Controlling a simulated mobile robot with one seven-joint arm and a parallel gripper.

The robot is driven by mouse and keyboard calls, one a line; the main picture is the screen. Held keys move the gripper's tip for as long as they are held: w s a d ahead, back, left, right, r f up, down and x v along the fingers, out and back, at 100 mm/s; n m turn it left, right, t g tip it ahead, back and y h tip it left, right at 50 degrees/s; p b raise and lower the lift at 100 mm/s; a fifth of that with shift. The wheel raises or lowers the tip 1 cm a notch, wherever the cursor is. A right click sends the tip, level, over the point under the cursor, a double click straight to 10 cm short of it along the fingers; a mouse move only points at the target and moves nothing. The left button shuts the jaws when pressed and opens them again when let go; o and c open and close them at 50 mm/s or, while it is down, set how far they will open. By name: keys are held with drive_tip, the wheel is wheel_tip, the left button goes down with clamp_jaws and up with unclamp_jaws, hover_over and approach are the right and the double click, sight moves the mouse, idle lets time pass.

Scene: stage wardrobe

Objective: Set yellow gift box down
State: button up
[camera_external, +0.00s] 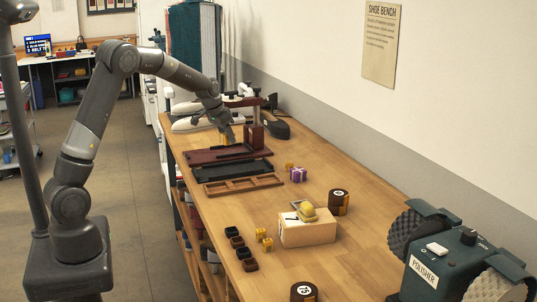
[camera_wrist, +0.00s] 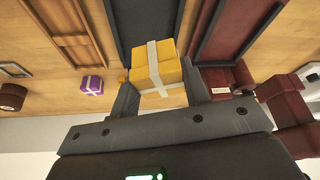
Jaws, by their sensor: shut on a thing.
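The yellow gift box (camera_wrist: 158,58) with a pale ribbon sits between the two fingers of my gripper (camera_wrist: 162,88) in the wrist view. The gripper is shut on it. In the external view my gripper (camera_external: 228,134) is low at the far part of the bench, near the maroon tray (camera_external: 205,157); the box is mostly hidden there. In the wrist view the box overlaps the end of the black tray (camera_wrist: 122,12), with a maroon tray (camera_wrist: 228,25) to its right. I cannot tell whether the box touches a surface.
A maroon stand (camera_external: 254,136) is close to the right of my gripper. A wooden divided tray (camera_external: 243,186), a purple gift box (camera_external: 298,174), a round tin (camera_external: 339,197), a pale block (camera_external: 306,233) and a polisher (camera_external: 445,265) are nearer. Bare bench shows between them.

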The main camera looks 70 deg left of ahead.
drive_tip(key=d+f+m+h, duration=0.1)
drive_tip(key=d+f+m, duration=0.1)
drive_tip(key=d, duration=1.1)
drive_tip(key=d+f+m+h, duration=0.1)
drive_tip(key=d+f+m, duration=0.1)
drive_tip(key=d, duration=1)
drive_tip(key=d+f+m+h, duration=0.1)
drive_tip(key=d+f+m, duration=0.1)
drive_tip(key=d, duration=1.1)
drive_tip(key=shift+s+d+f+m, duration=0.1)
drive_tip(key=shift+s+d+m, duration=0.25)
drive_tip(key=shift+m, duration=0.45)
drive_tip(key=shift+s+d+m+g+h, duration=0.3)
drive_tip(key=shift+d+m, duration=0.1)
drive_tip(key=shift+m, duration=0.4)
wheel_tip(320, 180, up, 6)
drive_tip(key=s+d+m+g+h, duration=0.2)
drive_tip(key=s+d+m+g, duration=0.15)
drive_tip(key=m, duration=0.85)
drive_tip(key=w+a+f, duration=0.2)
drive_tip(key=a, duration=0.1)
drive_tip(key=w+a+f, duration=0.2)
drive_tip(key=a, duration=0.1)
drive_tip(key=w+a+f, duration=0.2)
drive_tip(key=a+f, duration=0.1)
drive_tip(key=a, duration=0.1)
drive_tip(key=shift+w+a, duration=0.1)
drive_tip(key=shift+w, duration=0.25)
drive_tip(key=shift+f, duration=2.1)
